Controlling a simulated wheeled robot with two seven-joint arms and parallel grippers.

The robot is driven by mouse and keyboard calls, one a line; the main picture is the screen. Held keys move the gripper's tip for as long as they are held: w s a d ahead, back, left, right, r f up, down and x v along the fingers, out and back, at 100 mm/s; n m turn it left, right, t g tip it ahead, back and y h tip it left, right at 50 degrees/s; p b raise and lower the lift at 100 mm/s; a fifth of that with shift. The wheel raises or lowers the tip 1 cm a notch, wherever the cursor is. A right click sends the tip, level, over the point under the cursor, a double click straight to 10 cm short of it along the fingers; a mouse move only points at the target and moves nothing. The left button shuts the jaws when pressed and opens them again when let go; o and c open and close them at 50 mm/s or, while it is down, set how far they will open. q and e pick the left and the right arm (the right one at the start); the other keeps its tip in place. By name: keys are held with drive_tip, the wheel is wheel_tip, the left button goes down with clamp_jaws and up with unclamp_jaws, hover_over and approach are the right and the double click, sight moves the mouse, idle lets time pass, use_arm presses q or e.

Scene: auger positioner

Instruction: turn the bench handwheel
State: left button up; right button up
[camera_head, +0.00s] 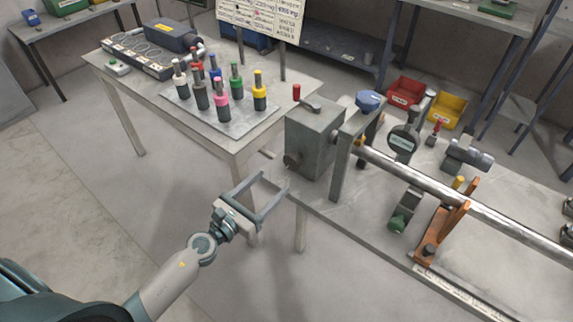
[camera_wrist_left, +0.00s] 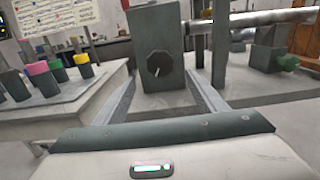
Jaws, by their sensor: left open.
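A grey box housing (camera_head: 313,140) stands at the left end of the right-hand bench. A small dark faceted wheel (camera_head: 292,160) is on its face towards my left gripper; it looks like the handwheel. In the left wrist view the wheel (camera_wrist_left: 160,66) is near the middle, with a small light mark on it. My left gripper (camera_head: 275,182) is open and empty, in front of and a little below the wheel, apart from it. In the left wrist view its two fingers spread on either side below the wheel. My right gripper is not in view.
A long metal shaft (camera_head: 455,200) runs right from the housing along the bench, past an orange bracket (camera_head: 440,235). A second table (camera_head: 150,85) at the left holds several colour-topped holders. Red (camera_head: 405,93) and yellow bins (camera_head: 446,109) stand behind. Floor between the tables is clear.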

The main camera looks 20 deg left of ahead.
sight(290, 166)
use_arm(q)
drive_tip(key=p+x, duration=0.1)
drive_tip(key=x, duration=0.6)
drive_tip(key=shift+w+d+f, duration=0.1)
drive_tip(key=shift+w+d, duration=0.15)
drive_tip(key=shift+w, duration=0.35)
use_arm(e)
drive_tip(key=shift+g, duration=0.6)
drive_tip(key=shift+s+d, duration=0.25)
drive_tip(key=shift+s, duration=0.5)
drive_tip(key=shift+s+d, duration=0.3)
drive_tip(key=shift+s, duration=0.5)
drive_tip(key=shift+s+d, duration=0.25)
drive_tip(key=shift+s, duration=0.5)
use_arm(q)
drive_tip(key=c, duration=1)
